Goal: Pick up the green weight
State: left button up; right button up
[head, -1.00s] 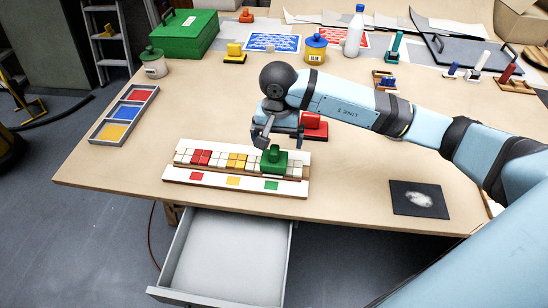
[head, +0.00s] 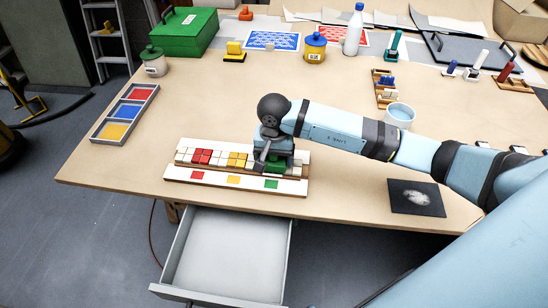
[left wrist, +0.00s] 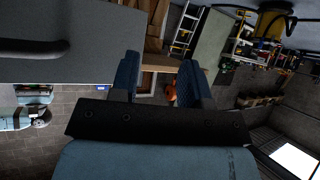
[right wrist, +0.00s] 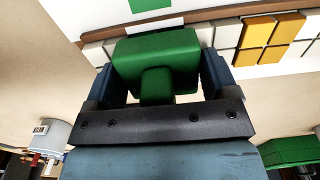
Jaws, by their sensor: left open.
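The green weight (head: 280,164) is a block with a knob on top. It stands on the right part of the mosaic panel (head: 236,183), at the row of white, red and yellow tiles, partly hidden by my right gripper (head: 272,160). In the right wrist view the green weight (right wrist: 155,55) lies between the two fingers of my right gripper (right wrist: 158,80). Those fingers are spread wide, one on each side, with clear space around the knob. My left gripper (left wrist: 163,80) is open and empty, away from the table, and out of the head view.
A tray of red, blue and yellow tiles (head: 125,113) lies at the left. A light blue cup (head: 400,115) and a dark pad (head: 417,198) are on the right. An open drawer (head: 225,255) juts out below the panel. A yellow weight (head: 234,52) stands farther back.

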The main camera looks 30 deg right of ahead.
jog(key=c, duration=0.7)
jog(key=shift+r, duration=0.1)
jog(key=shift+c, duration=0.6)
jog(key=shift+r, duration=0.1)
